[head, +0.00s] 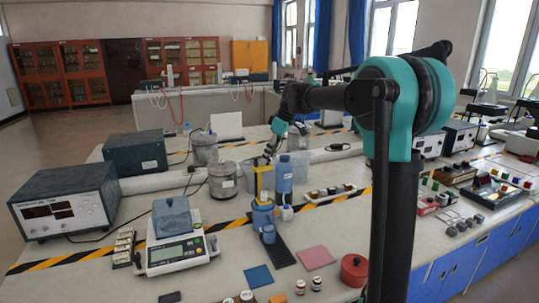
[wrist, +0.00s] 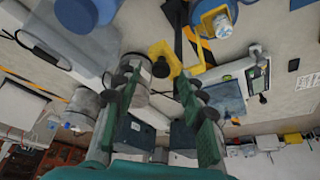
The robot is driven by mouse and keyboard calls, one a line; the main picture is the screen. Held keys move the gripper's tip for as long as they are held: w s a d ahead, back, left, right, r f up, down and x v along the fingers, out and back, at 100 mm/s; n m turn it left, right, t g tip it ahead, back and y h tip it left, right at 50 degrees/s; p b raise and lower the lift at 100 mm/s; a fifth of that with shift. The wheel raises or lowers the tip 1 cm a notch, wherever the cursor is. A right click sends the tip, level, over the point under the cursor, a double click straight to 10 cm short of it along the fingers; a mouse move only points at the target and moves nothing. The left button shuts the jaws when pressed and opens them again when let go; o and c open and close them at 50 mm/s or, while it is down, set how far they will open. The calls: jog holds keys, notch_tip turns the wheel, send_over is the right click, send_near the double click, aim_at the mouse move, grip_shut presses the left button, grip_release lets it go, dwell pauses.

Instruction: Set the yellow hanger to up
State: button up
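The yellow hanger (head: 262,182) shows in the head view as a narrow upright yellow frame at a blue cylindrical base (head: 263,215) mid-bench. In the wrist view the yellow hanger (wrist: 160,53) shows a rounded yellow part just beyond my fingertips, with a yellow strip to its right. My gripper (wrist: 158,84) has its two dark green fingers spread, with a clear gap between them. In the head view my gripper (head: 272,148) is small, just above and behind the hanger's top. I cannot tell whether a finger touches the hanger.
A blue bottle (head: 285,174) stands close right of the hanger. A metal canister (head: 223,180) stands to its left. A white balance (head: 176,252) with a grey-blue block is nearer left. A red round container (head: 354,270) and a pink mat (head: 316,257) lie front right.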

jog(key=v, duration=1.2)
